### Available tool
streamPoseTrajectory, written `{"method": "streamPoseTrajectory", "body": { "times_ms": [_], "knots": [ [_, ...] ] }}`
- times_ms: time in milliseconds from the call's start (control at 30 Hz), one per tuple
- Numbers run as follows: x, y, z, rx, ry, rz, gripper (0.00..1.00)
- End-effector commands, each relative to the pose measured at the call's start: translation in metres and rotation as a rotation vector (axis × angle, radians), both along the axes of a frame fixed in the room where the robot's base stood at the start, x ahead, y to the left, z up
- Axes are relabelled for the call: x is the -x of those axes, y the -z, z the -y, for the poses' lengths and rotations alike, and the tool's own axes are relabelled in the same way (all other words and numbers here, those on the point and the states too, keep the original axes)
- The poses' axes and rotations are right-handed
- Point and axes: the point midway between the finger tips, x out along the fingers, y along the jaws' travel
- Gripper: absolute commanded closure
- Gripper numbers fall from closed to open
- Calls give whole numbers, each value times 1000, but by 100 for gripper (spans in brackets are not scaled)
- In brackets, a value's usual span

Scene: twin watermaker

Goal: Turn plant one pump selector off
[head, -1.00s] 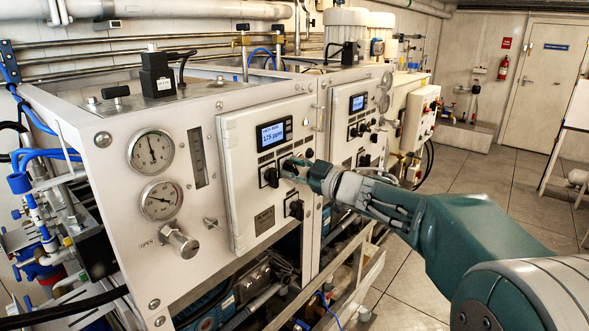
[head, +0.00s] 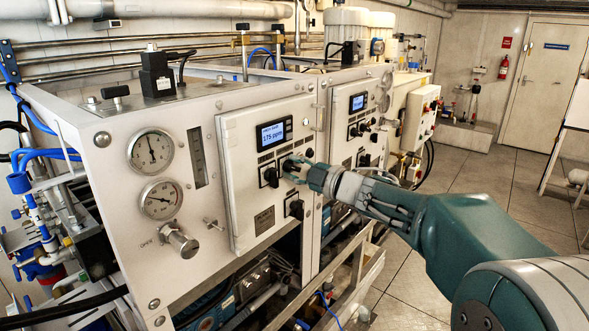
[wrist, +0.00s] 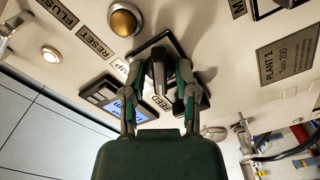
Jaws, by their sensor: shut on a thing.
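The plant one panel (head: 240,185) is a pale front plate in the head view, with a lit display (head: 273,133) reading 175 ppm. My gripper (head: 290,168) is at this panel, right of a black selector knob (head: 269,177). In the wrist view my gripper (wrist: 157,85) has its two fingers closed on the sides of a black selector knob (wrist: 158,72). Its pointer angle is hard to read. A PLANT 1 plate (wrist: 287,58) is at the upper right.
Another black knob (wrist: 205,100) is close beside the right finger. A brass-coloured button (wrist: 125,20) is above left. A lower knob (head: 296,209) is below my gripper. A second panel (head: 358,125) stands behind. Open floor (head: 480,190) lies to the right.

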Motion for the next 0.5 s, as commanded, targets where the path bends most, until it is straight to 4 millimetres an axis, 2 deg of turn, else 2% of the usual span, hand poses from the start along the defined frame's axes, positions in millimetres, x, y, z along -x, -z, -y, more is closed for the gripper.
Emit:
{"method": "streamPoseTrajectory", "body": {
  "times_ms": [500],
  "knots": [
    [1, 3, -2, 23, -7, 21, 100]
  ]
}}
